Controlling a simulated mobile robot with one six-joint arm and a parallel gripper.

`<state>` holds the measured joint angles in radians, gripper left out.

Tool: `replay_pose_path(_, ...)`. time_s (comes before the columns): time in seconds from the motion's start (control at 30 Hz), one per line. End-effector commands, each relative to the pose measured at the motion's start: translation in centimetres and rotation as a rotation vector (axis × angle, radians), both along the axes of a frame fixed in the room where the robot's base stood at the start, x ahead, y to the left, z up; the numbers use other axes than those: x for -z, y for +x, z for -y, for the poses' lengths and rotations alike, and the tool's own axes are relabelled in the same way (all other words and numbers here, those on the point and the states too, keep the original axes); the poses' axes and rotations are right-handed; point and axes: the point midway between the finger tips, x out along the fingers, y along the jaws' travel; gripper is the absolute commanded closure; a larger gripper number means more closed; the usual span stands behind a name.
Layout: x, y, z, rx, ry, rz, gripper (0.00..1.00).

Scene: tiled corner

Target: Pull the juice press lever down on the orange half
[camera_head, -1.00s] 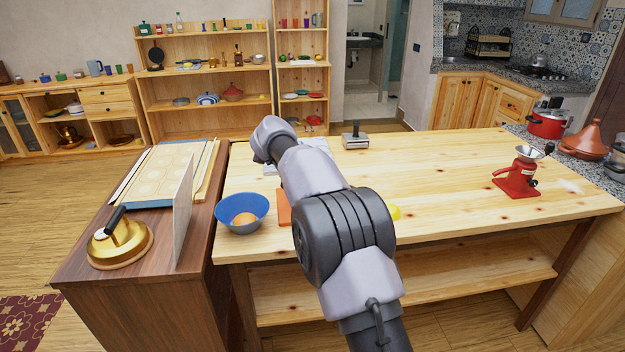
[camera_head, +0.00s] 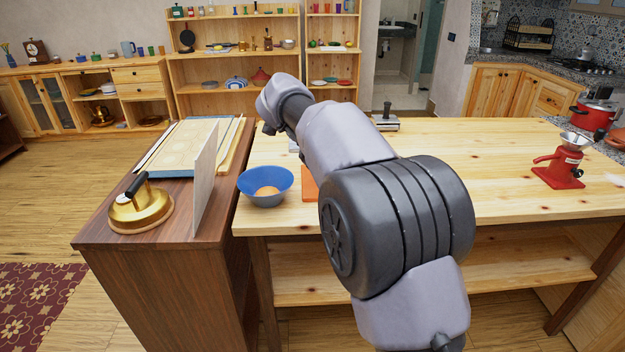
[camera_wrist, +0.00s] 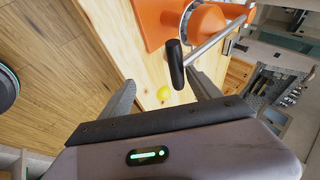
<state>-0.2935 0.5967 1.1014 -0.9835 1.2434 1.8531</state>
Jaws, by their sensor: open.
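The orange juice press (camera_wrist: 185,22) shows at the top of the wrist view, with a metal lever (camera_wrist: 215,40) ending in a black handle (camera_wrist: 175,65). My gripper (camera_wrist: 162,78) is open, and the handle appears between its fingertips in the picture. I cannot tell whether either finger touches it. In the head view my arm covers most of the press; only an orange part (camera_head: 309,184) shows at the arm's left edge. The orange half in the press cannot be made out. My gripper is hidden in the head view.
A blue bowl (camera_head: 265,198) with a round orange-brown thing (camera_head: 267,191) stands left of my arm. A red grinder (camera_head: 560,168) stands at right. A thin upright panel (camera_head: 205,180) stands on the dark cabinet. The table's right half is mostly clear.

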Motion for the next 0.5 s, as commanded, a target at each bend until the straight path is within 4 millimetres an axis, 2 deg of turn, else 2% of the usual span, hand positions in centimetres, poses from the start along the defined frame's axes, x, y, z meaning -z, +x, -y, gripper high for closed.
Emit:
replay_pose_path(0.03, 0.3, -0.7, -0.7, -0.004, 0.007, -0.009, 0.55)
replay_pose_path(0.5, -0.9, -4.7, -2.2, -0.001, 0.003, -0.007, 0.55)
